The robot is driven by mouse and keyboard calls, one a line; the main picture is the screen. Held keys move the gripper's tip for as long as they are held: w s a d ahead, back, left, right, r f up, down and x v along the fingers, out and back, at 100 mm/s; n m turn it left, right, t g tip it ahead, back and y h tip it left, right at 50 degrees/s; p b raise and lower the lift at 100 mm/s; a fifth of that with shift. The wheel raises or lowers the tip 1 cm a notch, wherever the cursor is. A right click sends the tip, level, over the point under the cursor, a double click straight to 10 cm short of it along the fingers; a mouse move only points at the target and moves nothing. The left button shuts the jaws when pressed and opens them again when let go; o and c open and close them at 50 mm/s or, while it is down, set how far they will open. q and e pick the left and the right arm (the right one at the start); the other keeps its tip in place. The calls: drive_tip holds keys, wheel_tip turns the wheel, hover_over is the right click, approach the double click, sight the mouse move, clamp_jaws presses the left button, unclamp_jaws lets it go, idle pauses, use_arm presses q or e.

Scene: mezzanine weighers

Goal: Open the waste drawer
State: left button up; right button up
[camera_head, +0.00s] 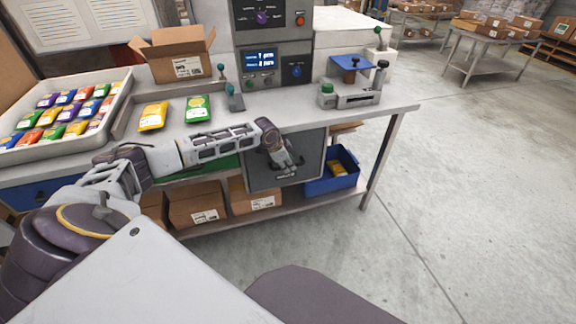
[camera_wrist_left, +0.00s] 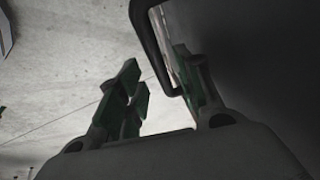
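The waste drawer (camera_head: 313,150) is a dark grey front under the table top, below the control column. Its face also fills the right side of the left wrist view (camera_wrist_left: 270,60). A black bar handle (camera_wrist_left: 146,38) stands out from this face. My left gripper (camera_head: 288,168) is in front of the drawer's lower part. In the left wrist view, its green-padded fingers (camera_wrist_left: 160,88) are apart, with the handle bar between them. One finger is on the drawer side of the bar; contact is not clear. My right gripper is not in view.
A blue bin (camera_head: 345,178) with a yellow packet stands right of the drawer on the lower shelf. Cardboard boxes (camera_head: 197,205) stand to its left. A table leg (camera_head: 383,160) is at the right. The floor (camera_head: 470,200) is clear there.

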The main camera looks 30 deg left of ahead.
use_arm(q)
drive_tip(key=shift+w+d+f, duration=0.1)
drive_tip(key=shift+w+f, duration=0.1)
drive_tip(key=shift+f, duration=0.25)
clamp_jaws()
